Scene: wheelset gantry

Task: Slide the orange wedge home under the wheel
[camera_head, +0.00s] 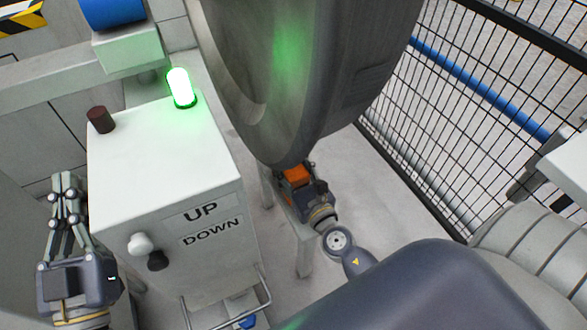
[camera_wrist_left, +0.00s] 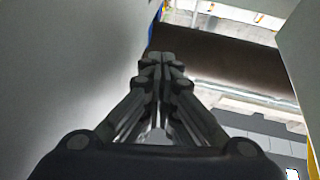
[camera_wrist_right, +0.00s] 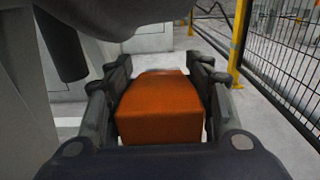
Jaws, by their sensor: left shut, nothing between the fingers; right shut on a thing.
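The orange wedge (camera_head: 297,175) is low by the underside of the large grey wheel (camera_head: 300,70). In the right wrist view the wedge (camera_wrist_right: 162,108) fills the space between the fingers of my right gripper (camera_wrist_right: 160,85), which is shut on it. The wheel's lower edge shows at the top left of that view. Whether the wedge touches the wheel cannot be told. The far end of the wedge is partly hidden in the head view. My left gripper (camera_head: 67,185) is shut and empty, left of the control box; its closed fingers also show in the left wrist view (camera_wrist_left: 160,60).
A white control box (camera_head: 165,170) marked UP and DOWN stands left of the wheel, with a lit green lamp (camera_head: 181,87), a dark red knob (camera_head: 101,119) and a small lever (camera_head: 140,243). A black mesh fence (camera_head: 480,90) runs along the right. Bare floor lies between fence and wheel.

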